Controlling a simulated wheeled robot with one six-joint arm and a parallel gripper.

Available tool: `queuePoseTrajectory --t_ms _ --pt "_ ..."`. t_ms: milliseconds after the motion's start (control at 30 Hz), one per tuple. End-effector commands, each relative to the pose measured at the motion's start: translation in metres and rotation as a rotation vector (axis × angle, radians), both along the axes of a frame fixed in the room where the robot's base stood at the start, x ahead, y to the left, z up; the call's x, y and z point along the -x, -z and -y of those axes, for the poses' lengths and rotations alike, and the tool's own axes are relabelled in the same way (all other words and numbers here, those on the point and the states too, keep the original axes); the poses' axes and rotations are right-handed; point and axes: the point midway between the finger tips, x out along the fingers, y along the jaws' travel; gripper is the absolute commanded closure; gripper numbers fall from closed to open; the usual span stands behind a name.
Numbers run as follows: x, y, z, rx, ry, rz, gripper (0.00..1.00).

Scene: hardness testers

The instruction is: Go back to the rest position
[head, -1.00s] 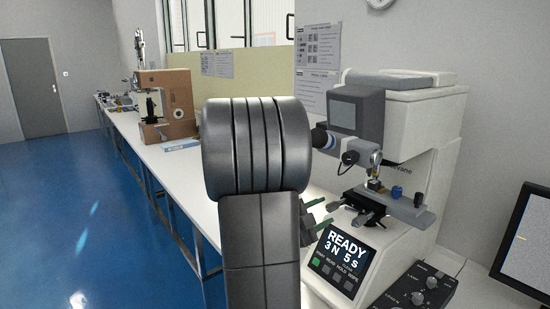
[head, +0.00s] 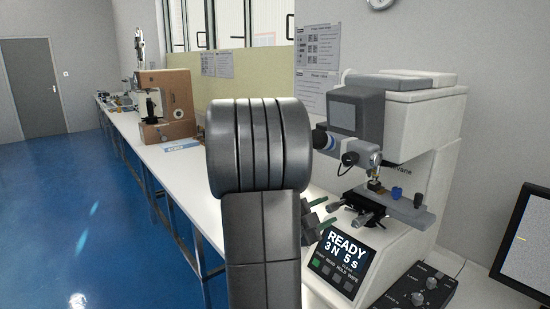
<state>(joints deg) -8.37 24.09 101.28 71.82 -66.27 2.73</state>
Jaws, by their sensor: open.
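My arm fills the middle of the head view and hides part of the bench behind it. My gripper (head: 324,216) shows only partly to the right of the arm, as two dark fingers with greenish tips, spread apart with nothing seen between them. It is in front of and to the left of the hardness tester (head: 432,125). I cannot tell its exact gap to the tester. The tester's display (head: 347,254) reads "READY 3 N 5 s".
A black control box (head: 418,290) and a monitor (head: 537,245) stand at the right. The blue floor (head: 70,220) on the left is clear.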

Motion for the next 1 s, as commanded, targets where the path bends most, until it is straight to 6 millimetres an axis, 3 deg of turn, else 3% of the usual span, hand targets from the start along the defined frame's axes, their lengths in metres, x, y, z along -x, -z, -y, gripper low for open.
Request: queuePoseTrajectory --t_ms 267,1000 --pt "-0.034 -0.002 0.045 0.000 0.004 0.000 0.56" --pt "-0.033 0.002 0.043 -0.433 -0.001 0.556 0.56"
